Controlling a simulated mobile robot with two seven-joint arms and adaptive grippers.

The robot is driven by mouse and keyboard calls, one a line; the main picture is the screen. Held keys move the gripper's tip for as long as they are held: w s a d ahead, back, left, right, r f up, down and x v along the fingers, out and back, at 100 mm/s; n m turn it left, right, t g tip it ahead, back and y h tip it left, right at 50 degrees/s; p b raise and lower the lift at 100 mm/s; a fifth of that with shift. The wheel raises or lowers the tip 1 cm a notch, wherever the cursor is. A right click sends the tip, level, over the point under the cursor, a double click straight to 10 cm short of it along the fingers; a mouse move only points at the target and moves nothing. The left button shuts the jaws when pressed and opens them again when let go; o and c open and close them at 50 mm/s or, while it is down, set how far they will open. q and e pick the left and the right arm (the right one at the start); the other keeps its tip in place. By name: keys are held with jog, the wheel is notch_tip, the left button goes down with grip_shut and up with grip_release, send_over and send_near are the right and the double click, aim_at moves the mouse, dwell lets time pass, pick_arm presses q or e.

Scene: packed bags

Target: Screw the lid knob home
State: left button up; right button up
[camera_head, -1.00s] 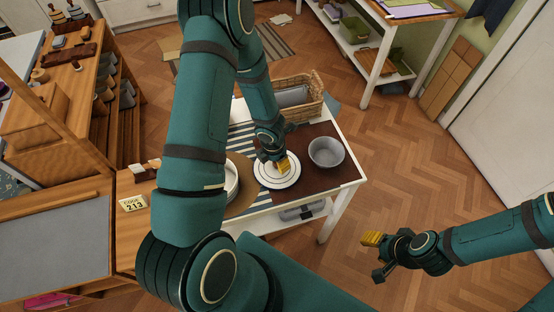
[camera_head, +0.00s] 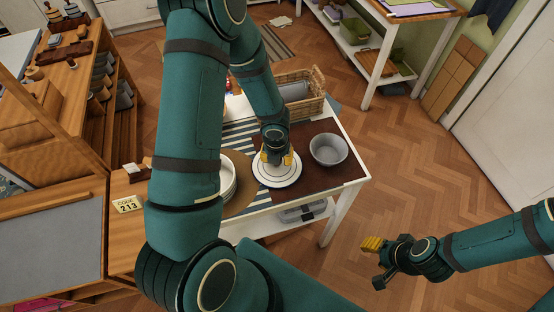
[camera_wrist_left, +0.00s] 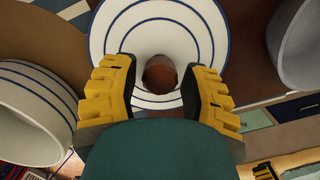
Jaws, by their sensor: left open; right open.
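The lid (camera_head: 277,181), white with thin dark rings, sits on the side table in the head view; it also shows in the left wrist view (camera_wrist_left: 118,28). Its reddish-brown round knob (camera_wrist_left: 160,72) stands at the middle in the wrist view; the arm hides it in the head view. My left gripper (camera_head: 278,159) is over the lid, open, its yellow fingers on either side of the knob with a gap at each side. In the wrist view, my left gripper (camera_wrist_left: 161,80) points at the knob. My right gripper (camera_head: 376,262) is open and empty above the floor.
A grey bowl (camera_head: 328,150) stands right of the lid on a dark brown mat (camera_head: 300,193). White ringed dishes (camera_head: 229,180) stand left of the lid. A wicker basket (camera_head: 311,103) is behind. A card marked 213 (camera_head: 128,204) lies on the wooden counter.

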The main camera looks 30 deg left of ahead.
pick_arm(q)
jog(key=shift+f+n+b, duration=0.1)
jog(key=shift+n+b, duration=0.2)
jog(key=shift+n, duration=0.7)
jog(key=n+b, duration=0.2)
jog(key=n, duration=0.3)
jog(key=shift+y, duration=0.3)
jog(key=n+g+b, duration=0.1)
jog(key=n, duration=0.3)
jog(key=shift+b, duration=0.4)
jog(key=shift+n, duration=0.7)
grip_shut()
jog(key=shift+m+p, duration=0.45)
jog(key=shift+m, duration=1.35)
